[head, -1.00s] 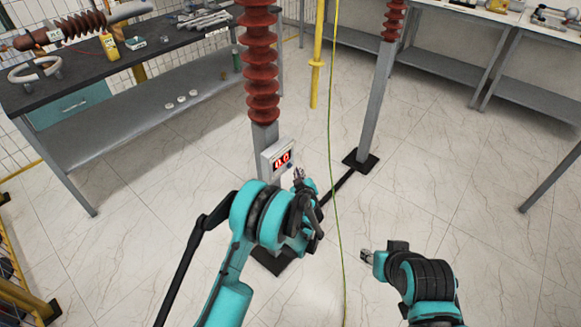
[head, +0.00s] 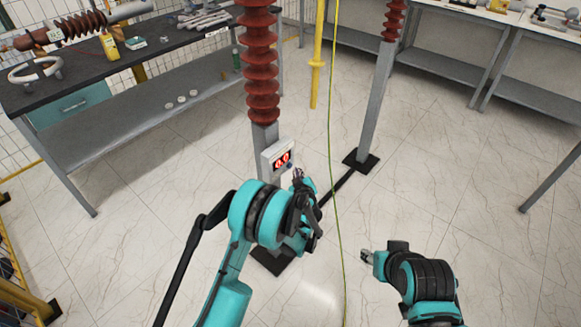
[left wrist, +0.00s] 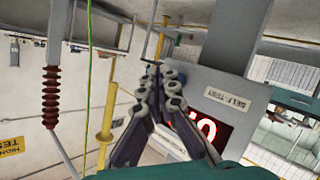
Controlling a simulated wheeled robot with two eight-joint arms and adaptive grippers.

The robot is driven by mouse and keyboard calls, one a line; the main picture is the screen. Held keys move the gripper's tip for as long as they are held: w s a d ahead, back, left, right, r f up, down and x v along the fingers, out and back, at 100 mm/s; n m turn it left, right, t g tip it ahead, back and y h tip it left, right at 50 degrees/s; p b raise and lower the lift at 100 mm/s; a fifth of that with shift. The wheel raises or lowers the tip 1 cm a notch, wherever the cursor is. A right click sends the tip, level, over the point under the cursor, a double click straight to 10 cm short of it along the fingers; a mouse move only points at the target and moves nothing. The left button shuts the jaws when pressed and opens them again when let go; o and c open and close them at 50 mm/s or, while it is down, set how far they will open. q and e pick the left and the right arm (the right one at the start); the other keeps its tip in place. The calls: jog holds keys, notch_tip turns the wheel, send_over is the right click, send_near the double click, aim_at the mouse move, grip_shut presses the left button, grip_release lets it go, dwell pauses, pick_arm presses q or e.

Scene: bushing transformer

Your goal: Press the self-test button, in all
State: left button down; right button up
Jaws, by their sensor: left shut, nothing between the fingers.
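The grey control box (head: 270,162) with a red-lit numeric display (head: 283,159) is fixed on the metal post under a red-brown ribbed insulator. A small dark blue spot, perhaps the self-test button (head: 289,166), shows at its lower right. In the left wrist view a SELF-TEST label (left wrist: 228,100) is on the box, beside the display (left wrist: 206,128); the button cannot be made out there. My left gripper (head: 298,173) is shut and empty, its tips close by the box; contact cannot be told. My right gripper (head: 366,255) hangs low at the right, away from the box.
A dark workbench (head: 75,85) with tools stands at the left. A second post (head: 376,105) on a black foot stands behind to the right. A yellow pole (head: 317,60) and a thin green-yellow cable (head: 333,190) rise near the box. The floor at the right is clear.

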pick_arm(q)
jog(key=shift+w+a, duration=0.1)
dwell(0.5)
jog(key=shift+w+a, duration=0.15)
jog(key=shift+a, duration=0.1)
jog(key=shift+w+a, duration=0.3)
jog(key=shift+a, duration=0.05)
dwell(0.7)
jog(key=shift+s+d, duration=0.1)
jog(key=shift+d, duration=0.05)
jog(key=shift+s+d, duration=0.45)
jog(key=shift+d, duration=0.1)
jog(key=shift+d, duration=0.1)
jog(key=s+d, duration=0.1)
jog(key=d, duration=0.1)
jog(key=s+d, duration=0.1)
jog(key=s, duration=0.1)
jog(key=shift+d, duration=0.4)
dwell(0.8)
